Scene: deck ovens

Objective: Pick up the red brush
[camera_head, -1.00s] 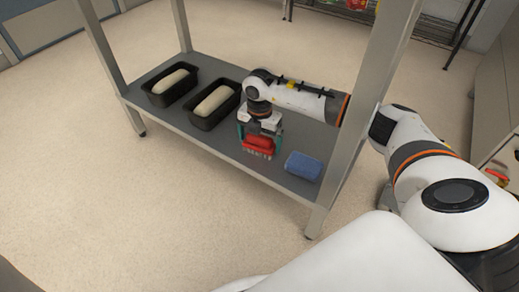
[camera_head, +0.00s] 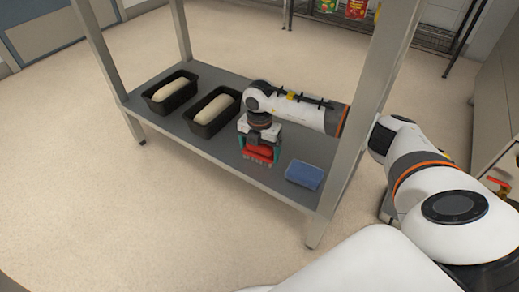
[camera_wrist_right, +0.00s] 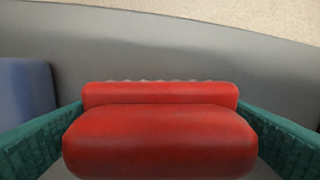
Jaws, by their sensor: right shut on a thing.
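The red brush (camera_head: 259,153) is between the fingers of my right gripper (camera_head: 260,156), over the lower shelf near its front edge. In the right wrist view the red brush (camera_wrist_right: 160,140) fills the middle, with a green finger pad against each side, so the right gripper (camera_wrist_right: 160,135) is shut on it. Pale bristle tips show along the brush's far edge. I cannot tell whether the bristles touch the shelf. My left gripper is not in view.
A blue block (camera_head: 305,174) lies on the grey shelf (camera_head: 215,150) to the right of the brush. Two black pans with pale dough, a left pan (camera_head: 158,106) and a right pan (camera_head: 205,131), stand to the left. The front right table leg (camera_head: 345,170) is near my arm.

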